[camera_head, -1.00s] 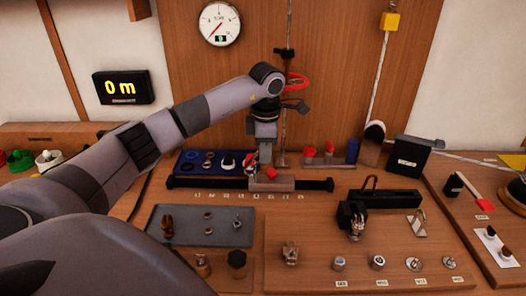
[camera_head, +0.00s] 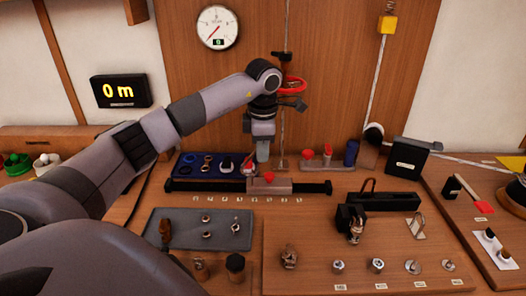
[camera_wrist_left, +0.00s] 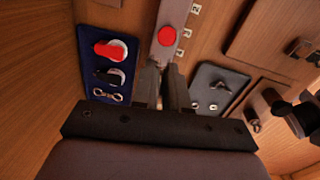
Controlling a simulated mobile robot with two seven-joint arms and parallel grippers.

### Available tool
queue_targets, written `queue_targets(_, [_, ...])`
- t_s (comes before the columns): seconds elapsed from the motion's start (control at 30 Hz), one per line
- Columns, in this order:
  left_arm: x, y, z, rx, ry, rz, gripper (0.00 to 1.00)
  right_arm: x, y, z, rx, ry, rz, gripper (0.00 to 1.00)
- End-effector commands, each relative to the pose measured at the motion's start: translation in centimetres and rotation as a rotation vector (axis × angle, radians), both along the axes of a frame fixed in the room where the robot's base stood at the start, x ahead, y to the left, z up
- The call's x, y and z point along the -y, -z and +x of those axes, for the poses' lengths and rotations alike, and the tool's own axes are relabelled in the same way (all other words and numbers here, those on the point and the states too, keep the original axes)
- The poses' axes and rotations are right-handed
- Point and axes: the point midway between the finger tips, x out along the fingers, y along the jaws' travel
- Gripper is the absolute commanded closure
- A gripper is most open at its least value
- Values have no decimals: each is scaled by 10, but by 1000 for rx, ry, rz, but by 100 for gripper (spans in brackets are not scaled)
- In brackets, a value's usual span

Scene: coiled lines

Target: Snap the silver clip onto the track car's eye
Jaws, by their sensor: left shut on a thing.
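The track car (camera_head: 277,187) is a grey block with a red button on the dark rail, mid-rail. It also shows in the wrist view (camera_wrist_left: 167,42). My left gripper (camera_head: 262,157) points down just behind the car. In the wrist view its fingertips (camera_wrist_left: 165,68) are close together at the car's near end. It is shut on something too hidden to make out. The car's eye is not distinct. A silver clip-like piece (camera_wrist_left: 108,96) lies in the blue tray (camera_wrist_left: 85,47), beside a black piece (camera_wrist_left: 110,76) and a red one (camera_wrist_left: 112,50). My right gripper is out of view.
The rail (camera_head: 215,186) runs across the table. A grey tray (camera_head: 175,214) with small metal pieces lies in front left. A wooden board (camera_head: 310,225) with several metal fittings and a black stand lies front right. Red and blue pieces stand behind the rail.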

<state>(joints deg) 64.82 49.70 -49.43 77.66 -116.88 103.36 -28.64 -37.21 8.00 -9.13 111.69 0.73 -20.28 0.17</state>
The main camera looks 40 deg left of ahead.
Motion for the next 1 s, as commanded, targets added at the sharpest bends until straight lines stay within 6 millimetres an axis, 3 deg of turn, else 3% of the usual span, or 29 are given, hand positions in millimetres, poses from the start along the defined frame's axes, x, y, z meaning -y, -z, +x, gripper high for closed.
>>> queue_targets(0.47, [-5,-5,-1,1,-9,8,100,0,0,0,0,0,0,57])
queue_targets(0.5, [-5,-5,-1,1,-9,8,77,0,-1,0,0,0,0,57])
queue_targets(0.57, [-5,-5,-1,2,-8,7,58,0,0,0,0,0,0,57])
queue_targets(0.87, [-3,-4,-1,0,-4,4,57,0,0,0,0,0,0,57])
queue_targets(1.0, [-2,-16,-1,3,-5,4,57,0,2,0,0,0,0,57])
